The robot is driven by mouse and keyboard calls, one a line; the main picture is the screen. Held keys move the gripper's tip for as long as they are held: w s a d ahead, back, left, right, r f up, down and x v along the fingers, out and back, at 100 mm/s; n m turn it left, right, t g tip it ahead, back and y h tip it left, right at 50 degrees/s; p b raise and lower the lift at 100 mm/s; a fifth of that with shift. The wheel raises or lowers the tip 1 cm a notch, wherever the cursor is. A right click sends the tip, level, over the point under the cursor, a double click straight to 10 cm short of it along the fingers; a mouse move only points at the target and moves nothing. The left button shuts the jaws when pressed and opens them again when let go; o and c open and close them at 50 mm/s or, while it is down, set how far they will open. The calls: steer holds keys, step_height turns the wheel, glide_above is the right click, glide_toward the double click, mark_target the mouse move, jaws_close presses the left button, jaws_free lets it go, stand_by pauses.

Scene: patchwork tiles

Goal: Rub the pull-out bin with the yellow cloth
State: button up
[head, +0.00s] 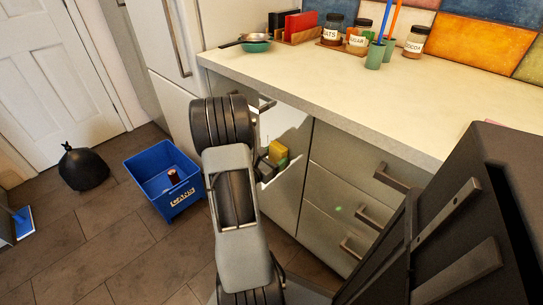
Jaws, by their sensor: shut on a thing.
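The pull-out bin (292,170) is in the lower cabinet under the counter, just right of my arm. Its pale side or front shows, and my arm hides its left part. A small yellow thing (278,151) shows at the bin, close beside my arm. I cannot tell whether it is the yellow cloth or something lying in the bin. My arm stands in the middle of the view, in front of the cabinet.
A blue crate (158,164) with a brown can stands on the floor to the left, near a black bag (83,167). Drawers with protruding handles (391,178) are to the right. The counter (330,88) carries jars, cups and a pan along the back.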

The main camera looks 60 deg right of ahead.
mark_target(267, 139)
steer(key=shift+d, duration=0.1)
steer(key=shift+w+d+b, duration=0.1)
steer(key=shift+w+d, duration=0.25)
steer(key=shift+w, duration=0.85)
steer(key=shift+w+d+b, duration=0.15)
steer(key=shift+w+d, duration=0.15)
steer(key=shift+w, duration=0.9)
steer(key=shift+w+d+b, duration=0.1)
steer(key=shift+w+d, duration=0.25)
steer(key=shift+w, duration=0.85)
steer(key=shift+w+d, duration=0.4)
steer(key=shift+w, duration=0.5)
steer(key=shift+w+d, duration=0.35)
steer(key=shift+w, duration=0.5)
steer(key=shift+r+p, duration=0.9)
steer(key=shift+r, duration=0.55)
steer(key=shift+s+a, duration=0.25)
steer(key=shift+s, duration=0.55)
steer(key=shift+s+a, duration=0.25)
steer(key=shift+s, duration=0.55)
steer(key=shift+s+a, duration=0.25)
steer(key=shift+s, duration=0.55)
steer(key=shift+s+a, duration=0.4)
steer(key=shift+s, duration=0.55)
steer(key=shift+s+a, duration=0.35)
steer(key=shift+s, duration=0.6)
steer(key=shift+s+a, duration=0.4)
steer(key=shift+s, duration=0.55)
steer(key=shift+s+d, duration=0.1)
steer(key=shift+s, duration=0.05)
